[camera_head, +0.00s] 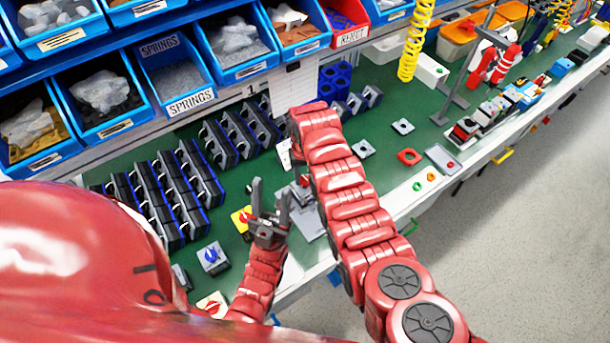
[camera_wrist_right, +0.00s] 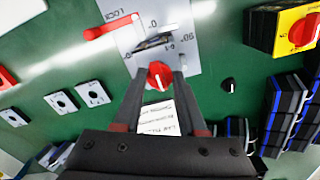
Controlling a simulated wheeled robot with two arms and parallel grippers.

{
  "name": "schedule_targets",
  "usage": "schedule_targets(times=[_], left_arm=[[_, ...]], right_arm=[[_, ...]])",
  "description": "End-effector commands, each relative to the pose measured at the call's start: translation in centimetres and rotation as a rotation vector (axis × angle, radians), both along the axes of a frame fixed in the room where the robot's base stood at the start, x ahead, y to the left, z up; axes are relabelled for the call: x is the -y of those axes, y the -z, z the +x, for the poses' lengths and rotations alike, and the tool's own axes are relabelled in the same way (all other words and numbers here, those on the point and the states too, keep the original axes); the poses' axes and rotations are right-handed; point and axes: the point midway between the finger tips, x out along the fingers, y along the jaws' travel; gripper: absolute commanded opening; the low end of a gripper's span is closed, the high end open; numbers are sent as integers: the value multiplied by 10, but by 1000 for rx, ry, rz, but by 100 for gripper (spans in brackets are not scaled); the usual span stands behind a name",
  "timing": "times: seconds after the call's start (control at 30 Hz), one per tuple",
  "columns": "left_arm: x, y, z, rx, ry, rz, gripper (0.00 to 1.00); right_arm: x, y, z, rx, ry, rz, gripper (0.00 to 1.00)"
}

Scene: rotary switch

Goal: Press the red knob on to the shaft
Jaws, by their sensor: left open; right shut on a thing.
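In the right wrist view my right gripper (camera_wrist_right: 159,76) is shut on a small red knob (camera_wrist_right: 159,73). The knob is close to a dark part (camera_wrist_right: 153,41) on a grey plate (camera_wrist_right: 185,40) marked with degree figures and "LOCK". The shaft is not clear, and I cannot tell whether the knob touches it. In the head view the plate (camera_head: 311,226) lies on the green bench, and my right arm partly hides the gripper and the knob. My left gripper (camera_head: 270,212) is open and empty, just left of the plate.
A yellow switch with a red knob (camera_wrist_right: 300,28) is beside the plate. A blue-knob switch (camera_head: 212,257) stands nearer. Rows of black and blue housings (camera_head: 160,190) fill the bench's left. A loose black knob (camera_wrist_right: 228,85) and several grey square plates (camera_wrist_right: 93,93) lie around.

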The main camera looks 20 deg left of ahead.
Motion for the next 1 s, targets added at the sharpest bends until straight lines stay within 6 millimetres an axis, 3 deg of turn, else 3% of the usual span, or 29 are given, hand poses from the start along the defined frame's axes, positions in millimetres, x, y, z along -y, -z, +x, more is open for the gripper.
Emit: schedule_targets(times=[0.7,0.97,1.0], left_arm=[[0,17,0,0,0,0,50],[0,17,0,0,0,0,50],[0,17,0,0,0,0,50]], right_arm=[[0,22,0,-1,0,0,0],[0,21,0,-1,0,0,0],[0,21,0,-1,0,0,48]])
